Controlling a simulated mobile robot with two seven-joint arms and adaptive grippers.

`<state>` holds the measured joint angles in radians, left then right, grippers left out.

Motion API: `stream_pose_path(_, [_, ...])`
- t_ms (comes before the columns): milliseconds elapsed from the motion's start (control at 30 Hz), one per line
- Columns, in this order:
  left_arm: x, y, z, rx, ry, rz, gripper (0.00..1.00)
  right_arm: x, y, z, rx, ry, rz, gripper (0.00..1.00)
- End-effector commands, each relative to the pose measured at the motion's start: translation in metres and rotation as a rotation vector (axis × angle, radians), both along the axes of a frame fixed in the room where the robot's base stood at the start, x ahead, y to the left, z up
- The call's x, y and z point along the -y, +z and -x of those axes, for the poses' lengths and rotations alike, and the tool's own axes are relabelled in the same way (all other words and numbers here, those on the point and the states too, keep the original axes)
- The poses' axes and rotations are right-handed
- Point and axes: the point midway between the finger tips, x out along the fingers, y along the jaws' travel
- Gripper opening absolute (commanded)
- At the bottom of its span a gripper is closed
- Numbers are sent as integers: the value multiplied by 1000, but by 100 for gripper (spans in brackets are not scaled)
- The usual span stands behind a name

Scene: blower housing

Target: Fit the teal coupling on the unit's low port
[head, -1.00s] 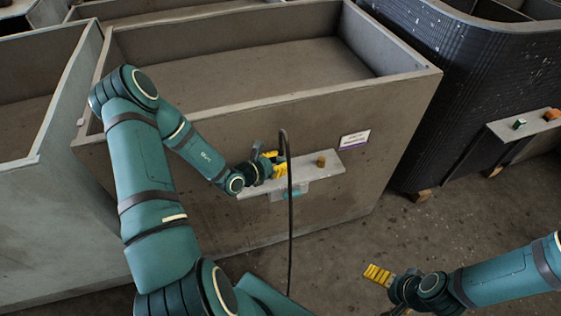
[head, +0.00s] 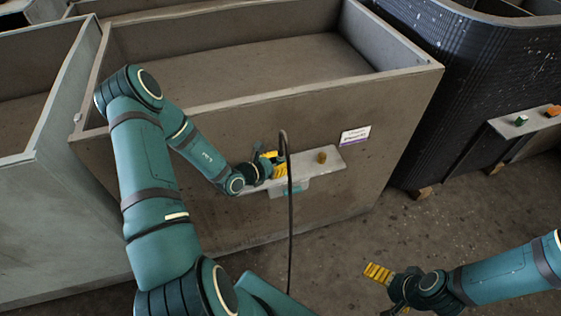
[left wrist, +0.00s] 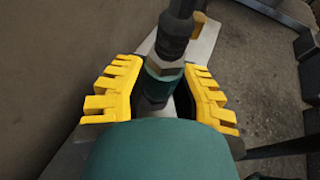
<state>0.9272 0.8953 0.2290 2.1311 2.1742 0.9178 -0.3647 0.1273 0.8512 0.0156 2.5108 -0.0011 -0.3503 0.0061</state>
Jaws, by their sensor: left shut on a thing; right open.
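The teal coupling (left wrist: 164,88) is a short teal collar with a grey hex nut above it, on the end of a black hose (left wrist: 174,35). My left gripper (head: 274,164) is shut on the coupling, its yellow jaws on both sides in the left wrist view (left wrist: 160,95). It is at the ledge (head: 330,170) on the front of the large grey unit (head: 240,125). A metal part shows below the coupling; I cannot tell whether it is seated on a port. My right gripper (head: 379,273) is open and empty over the floor.
A brass-coloured stub (head: 322,157) stands on the ledge, right of my left gripper. The hose (head: 290,220) arches up and hangs before the unit. A label (head: 355,135) is above the ledge. A black ribbed unit (head: 455,110) stands right; floor (head: 370,235) between is clear.

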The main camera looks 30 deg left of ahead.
Motion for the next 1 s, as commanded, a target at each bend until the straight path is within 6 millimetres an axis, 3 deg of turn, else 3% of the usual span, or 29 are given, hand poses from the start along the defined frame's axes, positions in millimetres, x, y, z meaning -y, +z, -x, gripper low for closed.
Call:
stream_pose_path(267, [0,-6,0,2,0,1,0,0,-4,0,0,0,0,100])
stream_pose_path(300, [0,-5,0,2,0,1,44,0,-4,0,0,0,0,100])
stream_pose_path(333, [0,-5,0,1,0,0,54,0,-3,0,0,0,0,100])
stream_pose_path(367, [0,-5,0,1,0,0,56,0,-3,0,0,0,0,100])
stream_pose_path(767, [-3,-3,6,-1,1,-1,56,0,-3,0,0,0,0,100])
stream_pose_path(1000, [-15,11,43,-2,2,-3,56,0,-3,0,0,0,0,100])
